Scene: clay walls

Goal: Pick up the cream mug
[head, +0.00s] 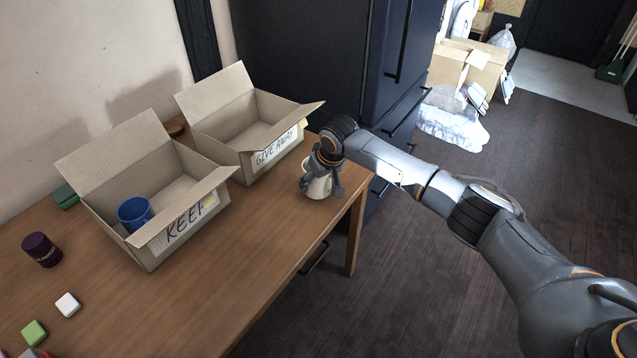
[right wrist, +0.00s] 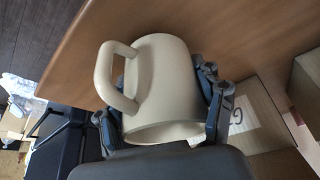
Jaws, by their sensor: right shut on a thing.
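The cream mug (head: 317,184) is at the right end of the wooden table, just right of the GIVE AWAY box. My right gripper (head: 322,181) comes at it from above and is shut around its body. In the right wrist view the mug (right wrist: 165,85) sits between the two fingers of the gripper (right wrist: 163,118), with its handle on the left side. I cannot tell whether the mug's base touches the table. My left gripper is in neither view.
The open KEEP box (head: 158,252) holds a blue mug (head: 134,213). The open GIVE AWAY box (head: 246,172) stands behind it. A dark purple can (head: 41,249), a white block (head: 68,304) and a green block (head: 34,333) lie at left. The front middle of the table (head: 225,290) is clear.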

